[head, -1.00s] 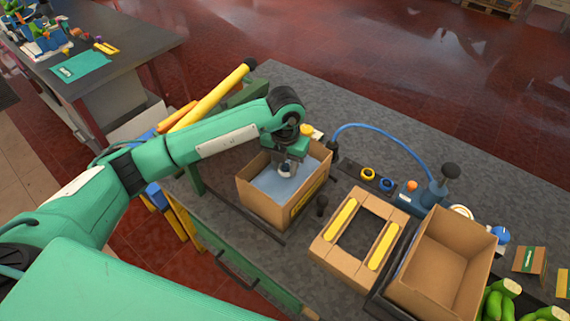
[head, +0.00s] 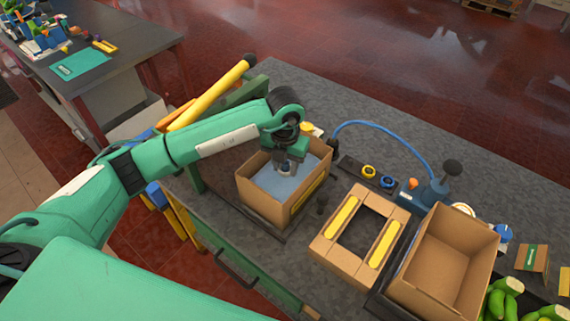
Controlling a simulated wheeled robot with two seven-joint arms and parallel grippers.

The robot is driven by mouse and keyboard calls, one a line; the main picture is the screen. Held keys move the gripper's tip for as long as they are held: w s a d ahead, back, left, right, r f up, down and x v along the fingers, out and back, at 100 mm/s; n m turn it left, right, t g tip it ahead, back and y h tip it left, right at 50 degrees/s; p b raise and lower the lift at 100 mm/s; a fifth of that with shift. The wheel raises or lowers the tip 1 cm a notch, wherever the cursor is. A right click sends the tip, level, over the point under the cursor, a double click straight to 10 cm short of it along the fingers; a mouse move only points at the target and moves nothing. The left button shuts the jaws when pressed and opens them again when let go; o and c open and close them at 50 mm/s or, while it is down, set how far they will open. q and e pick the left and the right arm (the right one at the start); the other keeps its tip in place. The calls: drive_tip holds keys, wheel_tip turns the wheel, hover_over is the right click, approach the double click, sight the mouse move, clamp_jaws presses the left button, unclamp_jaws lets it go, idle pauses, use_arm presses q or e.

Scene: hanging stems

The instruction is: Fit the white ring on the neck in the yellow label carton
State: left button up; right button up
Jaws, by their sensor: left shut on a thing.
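The yellow label carton (head: 268,205) is an open cardboard box with a yellow label on its right side and a blue-grey lining (head: 272,183) inside. My left gripper (head: 286,168) points down into this carton, near its back right part. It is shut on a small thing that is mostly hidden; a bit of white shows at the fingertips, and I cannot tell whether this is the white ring. The neck is not clearly seen below the fingers. My right gripper is not in view.
A yellow and a blue ring (head: 388,182) sit on a dark strip right of the carton. A cardboard frame with yellow strips (head: 342,216) and an empty open box (head: 444,262) stand further right. A blue hose (head: 385,128) arches behind.

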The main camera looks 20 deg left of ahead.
use_arm(q)
drive_tip(key=o, duration=1.6)
drive_tip(key=shift+r, duration=0.15)
drive_tip(key=shift+r+p, duration=0.5)
drive_tip(key=shift+r, duration=0.85)
drive_tip(key=shift+r, duration=0.1)
wheel_tip(320, 180, up, 8)
drive_tip(key=p, duration=0.4)
drive_tip(key=shift+r, duration=0.15)
